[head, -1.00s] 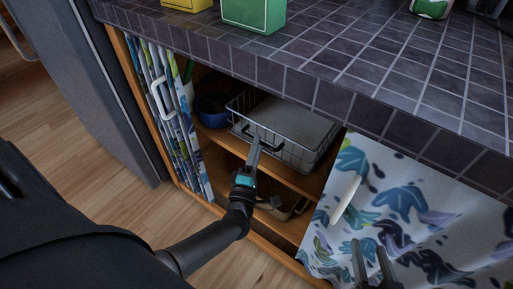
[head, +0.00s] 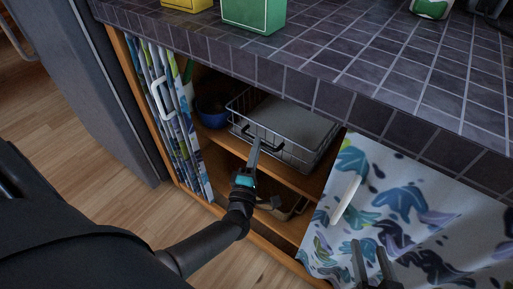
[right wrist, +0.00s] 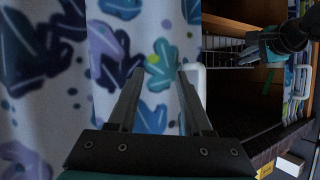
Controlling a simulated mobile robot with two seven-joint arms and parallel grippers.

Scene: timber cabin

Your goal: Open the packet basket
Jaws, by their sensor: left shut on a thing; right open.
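The packet basket (head: 285,151), a dark wire basket with a handle at its front, sits on the upper shelf inside the cabinet. A flat grey thing (head: 296,122) fills its top. My left gripper (head: 257,147) is shut on the basket's front handle, with the arm reaching in from the lower left. The basket's back is hidden under the counter. My right gripper (head: 369,246) is open and empty in front of the right patterned curtain (head: 400,200). In the right wrist view its two fingers (right wrist: 162,85) stand apart before the curtain.
The curtain's white handle (head: 346,198) is right of the basket. A left curtain (head: 165,110) is bunched aside. A blue bowl (head: 212,110) stands left of the basket. The tiled counter (head: 350,55) overhangs the shelf and carries a green box (head: 253,14) and a yellow box (head: 187,4).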

